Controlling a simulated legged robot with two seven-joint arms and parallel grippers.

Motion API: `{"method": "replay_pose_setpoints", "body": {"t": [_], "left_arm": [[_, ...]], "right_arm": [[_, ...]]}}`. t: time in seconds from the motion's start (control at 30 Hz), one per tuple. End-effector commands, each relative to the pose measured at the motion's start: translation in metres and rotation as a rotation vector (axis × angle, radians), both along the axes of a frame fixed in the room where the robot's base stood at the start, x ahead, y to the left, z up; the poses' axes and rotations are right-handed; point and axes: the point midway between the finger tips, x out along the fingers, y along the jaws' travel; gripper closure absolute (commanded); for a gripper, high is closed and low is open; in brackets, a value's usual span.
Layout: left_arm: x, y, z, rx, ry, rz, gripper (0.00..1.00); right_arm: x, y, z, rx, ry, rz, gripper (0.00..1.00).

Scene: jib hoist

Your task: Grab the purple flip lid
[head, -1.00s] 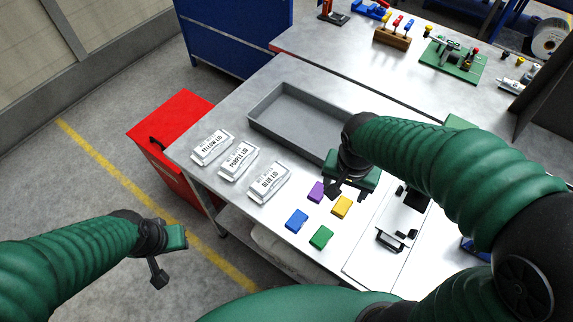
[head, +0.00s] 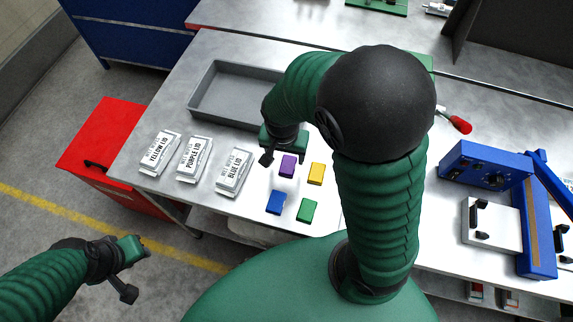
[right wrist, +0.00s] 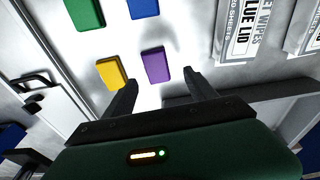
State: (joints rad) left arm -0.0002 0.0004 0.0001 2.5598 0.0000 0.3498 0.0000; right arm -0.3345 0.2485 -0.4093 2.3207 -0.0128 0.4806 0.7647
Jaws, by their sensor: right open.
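The purple flip lid (head: 287,166) lies flat on the grey metal table, beside the yellow lid (head: 316,174) and behind the blue lid (head: 276,202). It also shows in the right wrist view (right wrist: 156,66), just beyond the gap between the fingertips. My right gripper (head: 284,152) is open and empty, close to the purple lid on its far side; its two dark fingers (right wrist: 160,84) point toward it in the right wrist view. My left gripper (head: 134,270) hangs over the floor at the left, apart from the table; its jaw opening is unclear.
A green lid (head: 307,211) lies near the table's front edge. White wipes packs, labelled yellow (head: 160,153), purple (head: 194,159) and blue (head: 234,172), stand left of the lids. A grey tray (head: 196,92) lies behind. A blue device (head: 484,167) stands at right.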

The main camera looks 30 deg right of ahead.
Motion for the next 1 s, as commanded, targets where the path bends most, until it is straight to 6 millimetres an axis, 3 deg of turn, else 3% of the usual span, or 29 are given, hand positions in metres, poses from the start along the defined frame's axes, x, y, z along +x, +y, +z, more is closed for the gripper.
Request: {"method": "replay_pose_setpoints", "body": {"t": [0.2, 0.47, 0.9, 1.0], "left_arm": [[0.000, 0.000, -0.011, 0.000, 0.000, 0.001, 0.69], [0.000, 0.000, -0.011, 0.000, 0.000, 0.000, 0.69], [0.000, 0.000, -0.011, 0.000, 0.000, 0.000, 0.69], [0.000, 0.000, -0.011, 0.000, 0.000, 0.000, 0.69]], "right_arm": [[0.000, -0.004, -0.042, 0.002, 0.004, -0.003, 0.35], [0.002, -0.005, -0.047, 0.002, 0.001, -0.001, 0.35], [0.002, -0.004, -0.046, 0.002, 0.001, 0.000, 0.90], [0.001, -0.004, -0.046, 0.002, 0.001, 0.000, 0.98]]}}
